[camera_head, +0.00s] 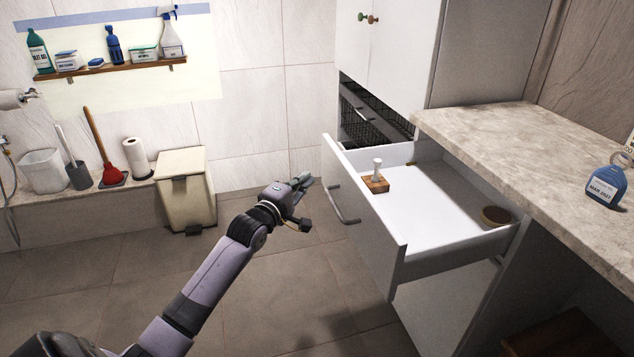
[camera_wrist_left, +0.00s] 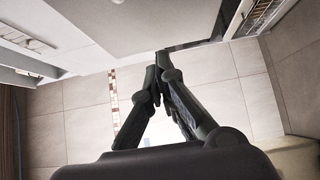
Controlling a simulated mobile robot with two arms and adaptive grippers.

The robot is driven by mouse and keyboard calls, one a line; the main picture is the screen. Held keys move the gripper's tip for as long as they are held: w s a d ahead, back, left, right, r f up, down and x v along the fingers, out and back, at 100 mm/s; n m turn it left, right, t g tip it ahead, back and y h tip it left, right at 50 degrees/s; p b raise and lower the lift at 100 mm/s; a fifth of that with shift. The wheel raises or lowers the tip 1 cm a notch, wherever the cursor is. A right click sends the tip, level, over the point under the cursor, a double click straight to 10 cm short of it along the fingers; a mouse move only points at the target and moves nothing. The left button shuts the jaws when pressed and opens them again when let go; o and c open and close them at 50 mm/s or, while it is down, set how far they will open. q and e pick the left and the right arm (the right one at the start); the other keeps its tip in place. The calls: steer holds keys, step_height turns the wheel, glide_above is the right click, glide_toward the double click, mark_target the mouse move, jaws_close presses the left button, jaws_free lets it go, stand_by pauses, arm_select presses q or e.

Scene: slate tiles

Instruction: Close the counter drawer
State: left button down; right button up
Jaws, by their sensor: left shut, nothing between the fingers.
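The white counter drawer (camera_head: 437,202) is pulled well out from under the stone counter in the head view. Its front panel (camera_head: 362,211) faces left and carries a metal bar handle (camera_head: 344,203). Inside lie a small wooden block with a white peg (camera_head: 376,181) and a round brown dish (camera_head: 495,216). My left gripper (camera_head: 303,182) is shut and empty, just left of the drawer front's far end, seemingly apart from it. In the left wrist view its fingers (camera_wrist_left: 158,75) meet at the tips near a pale panel (camera_wrist_left: 140,20). My right gripper is not in view.
The stone counter (camera_head: 540,150) holds a blue tagged item (camera_head: 606,182) at the right. A tall white cabinet (camera_head: 385,50) stands behind the drawer. A beige bin (camera_head: 186,190), red plunger (camera_head: 105,150) and paper roll (camera_head: 136,158) stand at the left wall. The tiled floor left of the drawer is clear.

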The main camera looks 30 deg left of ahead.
arm_select(q)
steer(key=shift+w+d, duration=1.2)
steer(key=shift+d, duration=0.05)
steer(key=shift+w+d, duration=0.1)
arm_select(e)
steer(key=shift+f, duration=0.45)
